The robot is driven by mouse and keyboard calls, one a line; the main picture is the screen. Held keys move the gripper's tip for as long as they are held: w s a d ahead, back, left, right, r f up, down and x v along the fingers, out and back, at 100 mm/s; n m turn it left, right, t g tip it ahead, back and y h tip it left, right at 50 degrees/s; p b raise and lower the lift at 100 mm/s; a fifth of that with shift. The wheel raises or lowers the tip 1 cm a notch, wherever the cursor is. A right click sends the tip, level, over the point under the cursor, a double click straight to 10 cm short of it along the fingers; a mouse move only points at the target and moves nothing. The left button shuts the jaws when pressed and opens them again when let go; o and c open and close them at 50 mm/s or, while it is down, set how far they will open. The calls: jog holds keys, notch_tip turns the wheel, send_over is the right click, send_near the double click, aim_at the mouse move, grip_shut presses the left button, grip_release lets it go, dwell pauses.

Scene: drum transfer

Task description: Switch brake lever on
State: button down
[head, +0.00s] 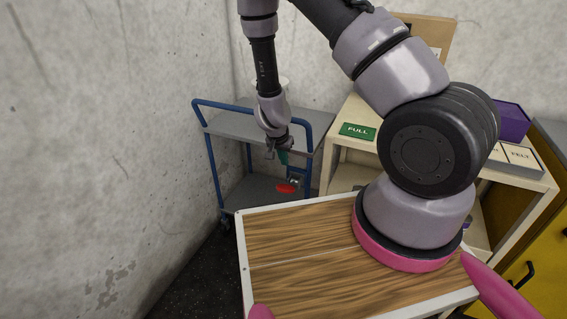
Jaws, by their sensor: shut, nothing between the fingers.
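A blue-framed cart (314,146) with grey shelves stands against the wall, left of centre. A small red lever (286,188) with a grey mount (295,180) shows at the cart's near right side, below its top shelf. I take it to be the brake lever; its setting is too small to tell. My gripper (279,157) points down just above and slightly left of the red lever. It is shut and empty, and it looks apart from the lever. A teal patch shows at the fingers. The fingertips are small and partly unclear.
A cream shelf unit (343,146) with a green FULL sign (357,131) stands to the right of the cart. A purple box (512,122) and white labelled cards (518,155) sit further right. A yellow cabinet (540,270) is at the right edge. A concrete wall (90,150) bounds the left.

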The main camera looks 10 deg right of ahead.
send_over(286, 186)
jog(key=f, duration=0.7)
jog(key=shift+w+d, duration=0.25)
jog(key=f, duration=0.1)
jog(key=s+a+f, duration=0.1)
jog(key=shift+s+f, duration=0.1)
jog(key=shift+f, duration=0.3)
jog(key=shift+s+a+f, duration=0.1)
jog(key=shift+f, duration=0.15)
jog(key=shift+s, duration=0.1)
